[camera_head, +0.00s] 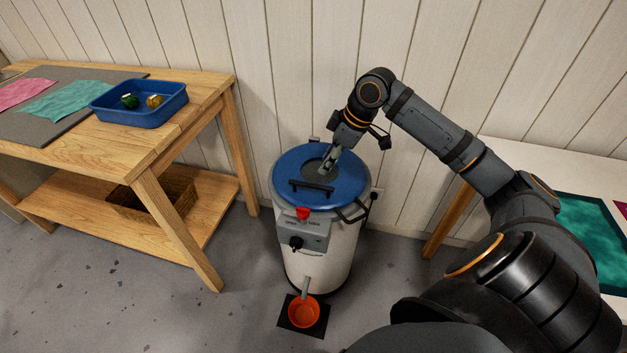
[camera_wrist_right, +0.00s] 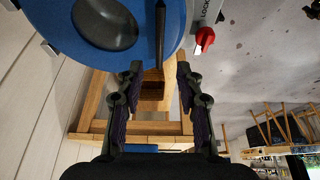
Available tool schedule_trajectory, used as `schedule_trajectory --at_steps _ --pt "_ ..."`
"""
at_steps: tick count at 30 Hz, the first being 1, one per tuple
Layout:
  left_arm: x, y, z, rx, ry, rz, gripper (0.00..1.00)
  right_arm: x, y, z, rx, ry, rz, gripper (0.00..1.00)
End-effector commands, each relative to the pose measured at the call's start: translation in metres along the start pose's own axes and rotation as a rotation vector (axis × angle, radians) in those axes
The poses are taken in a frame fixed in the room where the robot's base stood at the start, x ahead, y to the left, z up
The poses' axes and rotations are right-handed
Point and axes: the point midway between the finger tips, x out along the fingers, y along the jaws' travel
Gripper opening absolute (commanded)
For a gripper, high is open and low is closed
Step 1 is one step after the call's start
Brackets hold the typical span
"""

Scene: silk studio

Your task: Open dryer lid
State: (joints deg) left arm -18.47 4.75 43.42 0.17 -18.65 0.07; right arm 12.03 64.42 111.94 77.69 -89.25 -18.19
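The dryer (camera_head: 318,255) is a white drum on the floor with a round blue lid (camera_head: 345,187), which lies shut on top. The lid has a dark round window and a black bar handle (camera_head: 311,188). My right gripper (camera_head: 327,168) is above the lid, just behind the handle in the head view. In the right wrist view the right gripper (camera_wrist_right: 158,70) is open, with nothing between its fingers. The handle (camera_wrist_right: 160,38) shows beyond the fingertips, in line with the gap; I cannot tell if they touch the lid. My left gripper is out of view.
A red knob (camera_head: 302,213) sits at the dryer's front rim, beside a "LOCK" label in the wrist view. An orange bucket (camera_head: 303,311) stands below the spout. A wooden table (camera_head: 190,128) with a blue tray (camera_head: 140,119) is left; a white table (camera_head: 520,160) is right.

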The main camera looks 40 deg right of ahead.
Motion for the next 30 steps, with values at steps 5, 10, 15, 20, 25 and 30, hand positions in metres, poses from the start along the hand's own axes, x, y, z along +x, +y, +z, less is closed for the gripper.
schedule_trajectory --at_steps 5,10,15,20,25,30 --pt "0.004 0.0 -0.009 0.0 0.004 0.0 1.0 0.038 -0.002 -0.001 0.003 0.006 -0.007 0.36" --pt "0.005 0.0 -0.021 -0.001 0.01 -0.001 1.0 0.071 -0.002 0.0 0.004 0.003 -0.004 0.36" --pt "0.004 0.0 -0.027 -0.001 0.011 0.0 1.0 0.087 -0.001 0.0 0.002 0.001 -0.001 0.36" --pt "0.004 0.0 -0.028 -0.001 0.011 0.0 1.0 0.09 -0.001 0.0 0.001 0.0 0.0 0.36" --pt "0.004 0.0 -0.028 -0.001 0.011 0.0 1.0 0.09 -0.001 0.0 0.001 0.0 0.0 0.34" --pt "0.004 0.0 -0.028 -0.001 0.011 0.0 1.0 0.09 -0.001 0.0 0.001 0.0 0.0 0.11"
